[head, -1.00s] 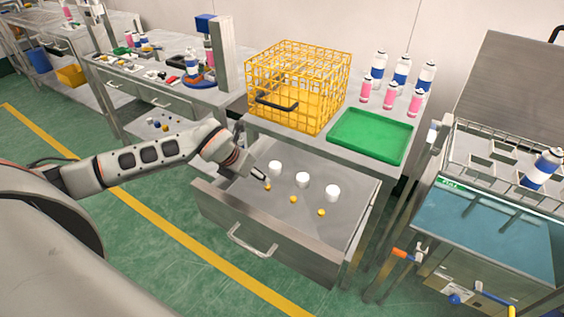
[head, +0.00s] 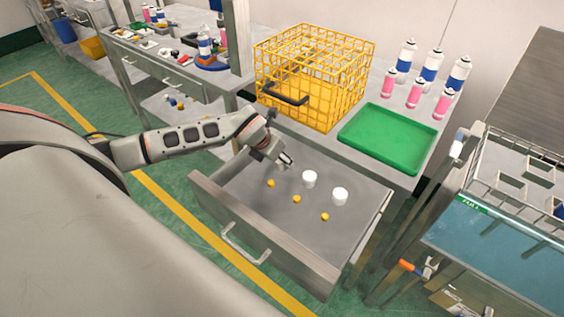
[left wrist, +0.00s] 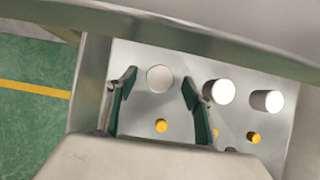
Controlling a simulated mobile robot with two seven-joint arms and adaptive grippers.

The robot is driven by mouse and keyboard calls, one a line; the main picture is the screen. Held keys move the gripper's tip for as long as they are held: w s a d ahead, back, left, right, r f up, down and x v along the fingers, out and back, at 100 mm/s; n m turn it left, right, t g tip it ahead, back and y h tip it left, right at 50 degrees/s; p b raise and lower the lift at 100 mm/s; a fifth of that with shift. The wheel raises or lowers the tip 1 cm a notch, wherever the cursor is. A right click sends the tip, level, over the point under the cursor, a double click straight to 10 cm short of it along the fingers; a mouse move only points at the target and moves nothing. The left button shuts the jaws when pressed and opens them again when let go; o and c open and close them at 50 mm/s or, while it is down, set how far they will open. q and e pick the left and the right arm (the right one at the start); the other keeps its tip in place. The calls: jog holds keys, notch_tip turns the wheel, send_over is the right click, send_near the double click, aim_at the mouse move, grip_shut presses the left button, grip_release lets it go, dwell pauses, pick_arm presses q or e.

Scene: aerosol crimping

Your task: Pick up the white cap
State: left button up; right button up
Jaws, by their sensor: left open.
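Three white caps stand in a row in the open drawer. In the head view the middle cap (head: 309,179) and the right cap (head: 340,196) are clear; the leftmost is mostly hidden by my gripper. In the left wrist view the leftmost cap (left wrist: 160,79) shows between the two fingertips, with the other caps (left wrist: 219,92) (left wrist: 267,101) to the right. My left gripper (head: 287,162) is open and empty, over the leftmost cap; its fingers also show in the left wrist view (left wrist: 159,80). I cannot tell its exact height above the cap. My right gripper is not in view.
Small yellow pieces (head: 296,199) lie in the drawer in front of the caps. The drawer's front wall (head: 262,235) and sides enclose the space. Above stand a yellow wire basket (head: 313,80), a green tray (head: 390,138) and several bottles (head: 431,65).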

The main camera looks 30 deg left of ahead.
pick_arm(q)
jog(key=shift+x, duration=1.15)
jog(key=c, duration=0.8)
jog(key=shift+o, duration=0.2)
jog(key=shift+r, duration=0.15)
